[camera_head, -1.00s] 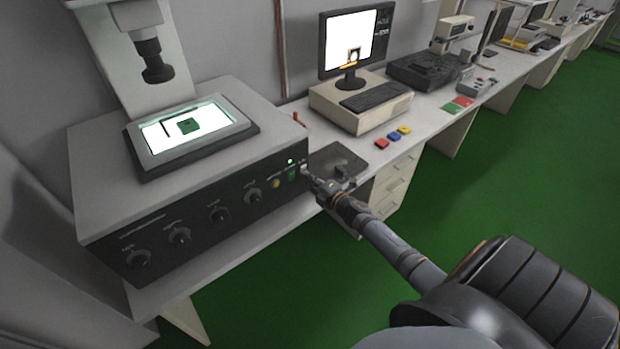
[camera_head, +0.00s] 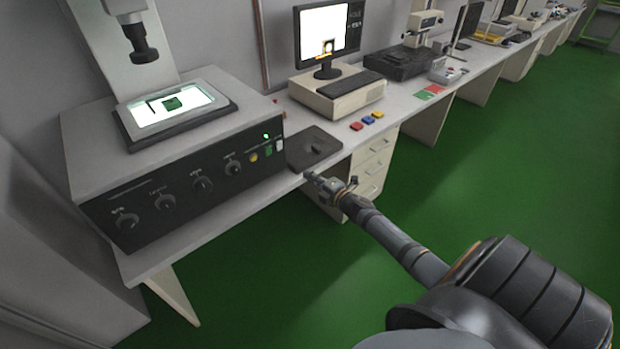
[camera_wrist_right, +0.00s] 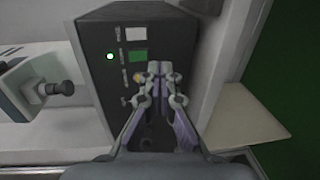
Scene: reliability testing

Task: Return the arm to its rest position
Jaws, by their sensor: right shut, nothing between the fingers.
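My right arm reaches in from the lower right of the head view. Its gripper (camera_head: 312,178) is shut and empty, in front of the bench edge, near the right end of the machine's dark front panel (camera_head: 190,185). In the right wrist view the closed fingers (camera_wrist_right: 167,70) point at the panel, with a green button (camera_wrist_right: 137,56), a white switch (camera_wrist_right: 135,34) and a lit green lamp (camera_wrist_right: 110,57) just beyond. The fingers appear apart from the panel. My left gripper is not in view.
The machine has a lit tray (camera_head: 205,98) on top and a lens column (camera_head: 140,45) above it. A black pad (camera_head: 318,140) lies right of it. A monitor (camera_head: 328,35), keyboard (camera_head: 350,83) and drawers (camera_head: 375,170) stand farther right. Green floor (camera_head: 480,190) is open.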

